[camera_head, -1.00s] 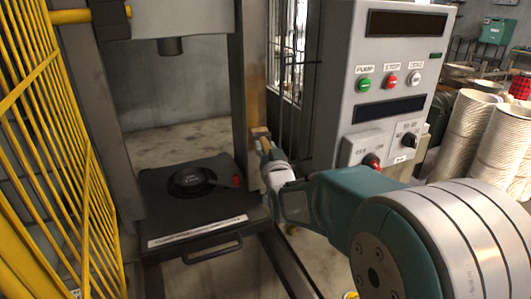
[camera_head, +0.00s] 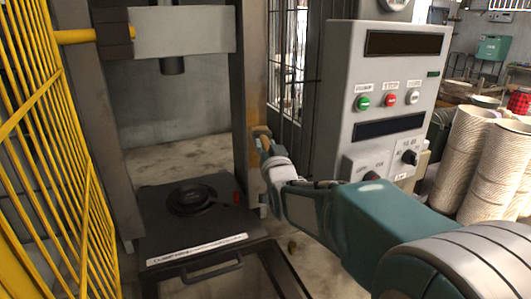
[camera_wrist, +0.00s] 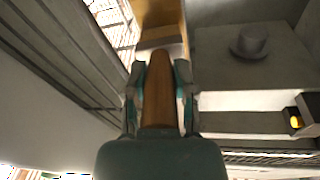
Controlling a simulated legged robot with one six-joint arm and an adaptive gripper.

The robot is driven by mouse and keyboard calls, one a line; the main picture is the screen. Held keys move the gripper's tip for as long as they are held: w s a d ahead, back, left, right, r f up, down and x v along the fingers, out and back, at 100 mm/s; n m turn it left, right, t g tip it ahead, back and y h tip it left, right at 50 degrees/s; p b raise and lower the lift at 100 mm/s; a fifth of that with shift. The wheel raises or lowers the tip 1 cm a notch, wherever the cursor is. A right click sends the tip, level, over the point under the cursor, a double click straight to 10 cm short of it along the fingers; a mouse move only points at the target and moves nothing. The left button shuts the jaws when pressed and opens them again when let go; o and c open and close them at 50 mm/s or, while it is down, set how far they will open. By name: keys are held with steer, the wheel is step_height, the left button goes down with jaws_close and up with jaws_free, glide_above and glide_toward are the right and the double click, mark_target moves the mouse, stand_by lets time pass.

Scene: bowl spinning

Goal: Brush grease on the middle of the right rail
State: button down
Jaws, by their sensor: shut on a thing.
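The right rail (camera_head: 257,85) is the upright post on the right of the press, with a yellow-brown face. My gripper (camera_head: 268,158) is shut on a brush (camera_head: 263,140) with a wooden handle, held against or very close to this face. In the wrist view, the brush handle (camera_wrist: 158,88) sits between the fingers of my gripper (camera_wrist: 160,80). Its head (camera_wrist: 160,42) points at the brown rail face (camera_wrist: 160,12). Whether the bristles touch the rail cannot be told for sure.
The press bed (camera_head: 165,230) with a round black mould (camera_head: 190,198) lies left of my gripper. A grey control box (camera_head: 390,100) stands to the right, close above my arm. A yellow guard (camera_head: 60,170) is at the left. Stacked bowls (camera_head: 465,150) stand far right.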

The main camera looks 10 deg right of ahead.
step_height(320, 180, up, 12)
stand_by(2.0)
steer(key=shift+r, duration=0.1)
steer(key=s+d, duration=0.1)
steer(key=s, duration=0.7)
steer(key=shift+s+d, duration=0.3)
steer(key=shift+s, duration=0.05)
steer(key=shift+w, duration=0.1)
stand_by(0.6)
steer(key=w+n+y, duration=0.1)
steer(key=w+y, duration=0.1)
steer(key=w, duration=0.5)
steer(key=shift+w+r+n+g+y, duration=0.15)
steer(key=shift+r+n+g+y, duration=0.15)
steer(key=shift+n+g, duration=0.1)
steer(key=shift+w+a, duration=0.2)
steer(key=shift+w, duration=0.7)
stand_by(0.6)
